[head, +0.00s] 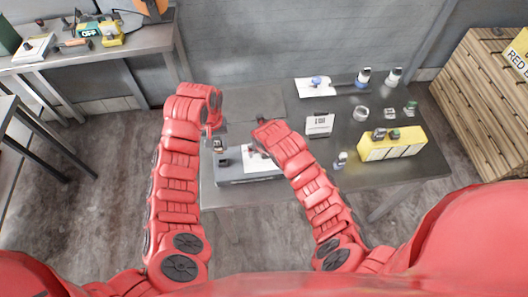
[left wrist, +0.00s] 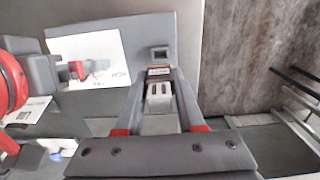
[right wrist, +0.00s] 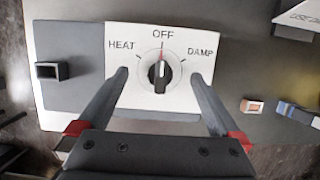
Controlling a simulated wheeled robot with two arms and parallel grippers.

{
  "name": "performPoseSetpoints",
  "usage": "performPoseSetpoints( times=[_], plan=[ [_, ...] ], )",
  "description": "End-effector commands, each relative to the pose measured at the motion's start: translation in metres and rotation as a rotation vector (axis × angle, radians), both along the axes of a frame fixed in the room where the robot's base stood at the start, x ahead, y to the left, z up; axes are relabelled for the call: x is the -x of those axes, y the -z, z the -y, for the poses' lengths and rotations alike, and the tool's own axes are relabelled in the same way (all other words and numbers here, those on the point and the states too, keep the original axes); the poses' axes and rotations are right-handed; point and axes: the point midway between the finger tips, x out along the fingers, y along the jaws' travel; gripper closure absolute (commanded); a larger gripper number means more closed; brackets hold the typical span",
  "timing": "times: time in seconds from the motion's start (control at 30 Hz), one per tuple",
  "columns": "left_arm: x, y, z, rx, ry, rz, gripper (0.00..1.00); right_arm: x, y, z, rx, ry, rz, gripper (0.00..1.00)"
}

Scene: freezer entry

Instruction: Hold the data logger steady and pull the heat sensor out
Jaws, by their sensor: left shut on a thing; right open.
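The data logger (head: 250,178) is a grey box on the dark table, with a white panel (right wrist: 130,92) marked HEAT, OFF and DAMP. Its dial (right wrist: 160,75) has its red mark at OFF. A square dark socket (right wrist: 50,70) beside the panel looks empty; it also shows in the left wrist view (left wrist: 159,52). My left gripper (left wrist: 158,85) is shut on the heat sensor (left wrist: 159,97), a grey piece with a dark label, held near the socket and seemingly apart from it. My right gripper (right wrist: 160,85) is open, its fingers either side of the dial; contact is unclear.
A yellow block (head: 390,146) with small parts on it stands at the right of the table. A sign card (head: 320,124), a white sheet (head: 315,87) and several small containers lie behind. A side bench (head: 90,55) is at the left, a wooden crate (head: 480,95) at the right.

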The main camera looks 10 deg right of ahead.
Motion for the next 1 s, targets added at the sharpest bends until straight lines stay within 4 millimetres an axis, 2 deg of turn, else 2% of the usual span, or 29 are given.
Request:
performPoseSetpoints(
  times=[0.27, 1.0],
  plan=[
    [0.0, -0.001, 0.0, 0.0, 0.0, 0.0, 1.0, 0.0, -0.002, 0.0, 0.0, 0.0, 0.0, 0.0],
    [0.0, -0.009, 0.0, 0.0, 0.0, 0.0, 1.0, 0.009, -0.03, 0.0, -0.001, 0.0, 0.002, 0.0]
  ],
)
